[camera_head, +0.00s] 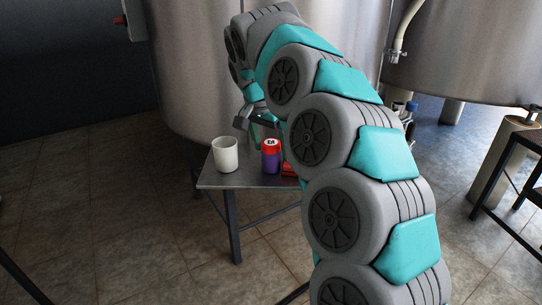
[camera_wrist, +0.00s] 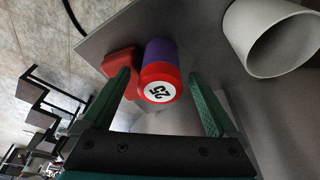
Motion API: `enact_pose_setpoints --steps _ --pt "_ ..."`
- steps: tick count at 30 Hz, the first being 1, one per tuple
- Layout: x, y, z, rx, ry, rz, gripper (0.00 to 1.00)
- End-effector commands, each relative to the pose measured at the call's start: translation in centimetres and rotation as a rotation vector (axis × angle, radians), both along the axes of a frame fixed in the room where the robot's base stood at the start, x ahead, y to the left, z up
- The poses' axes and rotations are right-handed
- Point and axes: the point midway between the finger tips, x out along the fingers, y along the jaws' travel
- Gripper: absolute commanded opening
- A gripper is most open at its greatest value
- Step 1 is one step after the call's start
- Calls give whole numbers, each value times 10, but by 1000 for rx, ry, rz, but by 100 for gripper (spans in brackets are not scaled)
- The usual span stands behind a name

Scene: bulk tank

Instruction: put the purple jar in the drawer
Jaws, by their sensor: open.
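The purple jar (camera_head: 271,161) stands upright on a small grey table, with a red lid that has a white label on top. In the wrist view the jar (camera_wrist: 160,55) shows its lid, marked 25, towards me. My gripper (camera_head: 257,121) is above and behind the jar in the head view, partly hidden by my arm. In the wrist view my gripper (camera_wrist: 161,85) has its two green fingers apart, with the jar's lid showing in the gap. No contact with the jar is visible. I cannot make out a drawer in either view.
A pale cup (camera_head: 225,156) stands left of the jar on the grey table (camera_head: 240,181). A red object (camera_wrist: 120,61) lies close beside the jar; my arm partly hides it in the head view. Large steel tanks (camera_head: 185,70) stand behind. Another table (camera_head: 515,165) is at right.

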Motion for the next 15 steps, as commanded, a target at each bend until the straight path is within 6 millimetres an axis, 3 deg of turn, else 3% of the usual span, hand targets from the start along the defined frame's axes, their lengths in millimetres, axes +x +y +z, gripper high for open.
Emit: enact_pose_setpoints --steps 3,15 --pt "0 0 0 0 0 0 94" --pt "0 0 1 1 0 1 49"
